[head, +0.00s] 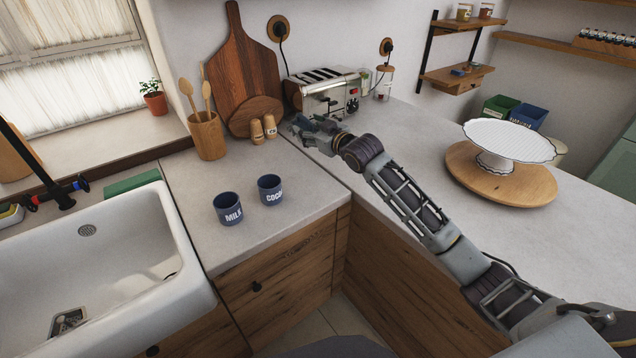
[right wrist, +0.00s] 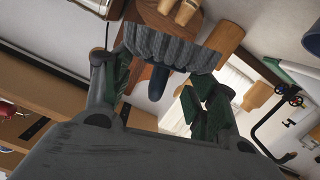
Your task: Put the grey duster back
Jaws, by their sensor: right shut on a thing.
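My right gripper (head: 318,130) is above the counter at the back, in front of the toaster. It also shows in the right wrist view (right wrist: 160,88), its two green-padded fingers shut on the grey duster. The duster (right wrist: 172,48) has a ridged, grey head lying across the fingertips in the right wrist view. A short dark blue piece (right wrist: 158,80) shows between the fingers, perhaps its handle. In the head view the duster is small and mostly lost behind the gripper. My left gripper is in neither view.
Close by stand the toaster (head: 330,92), wooden shakers (head: 257,131), utensil pot (head: 207,136) and cutting board (head: 241,62). Two blue mugs (head: 229,208) stand nearer. A white cake stand (head: 508,142) is at right. Wall shelves (head: 456,78) hang behind. The front right counter is clear.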

